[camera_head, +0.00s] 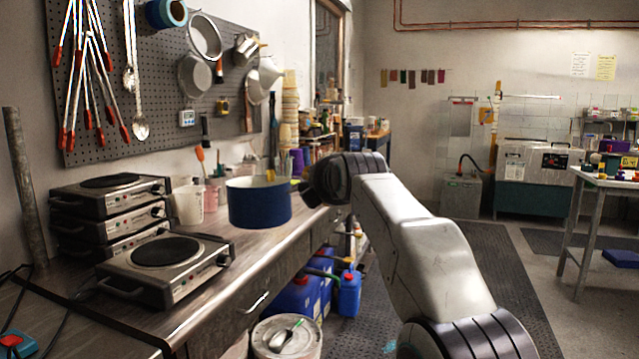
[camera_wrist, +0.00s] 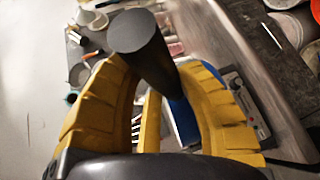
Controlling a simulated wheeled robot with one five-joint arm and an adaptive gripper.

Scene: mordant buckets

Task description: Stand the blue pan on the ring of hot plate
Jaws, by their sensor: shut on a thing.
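The blue pan (camera_head: 258,207), a deep round pot with a pale inside, is upright over the bench beside the white jugs. I cannot tell whether its base touches the bench. My gripper (camera_wrist: 157,70) has its yellow fingers shut around the pan's dark round handle (camera_wrist: 138,34); a strip of the blue wall shows below it in the wrist view (camera_wrist: 184,118). In the head view my wrist hides most of the gripper. The hot plate (camera_head: 167,252), silver with a bare dark round ring, stands at the front of the bench, left of the pan and nearer.
Stacked hot plates (camera_head: 110,205) stand behind the front one, with white jugs (camera_head: 188,204) between the stack and the pan. A pegboard (camera_head: 160,90) with hanging tools is above. Black cables (camera_head: 85,312) cross the near bench. Blue containers (camera_head: 300,296) and a bucket (camera_head: 288,338) stand below.

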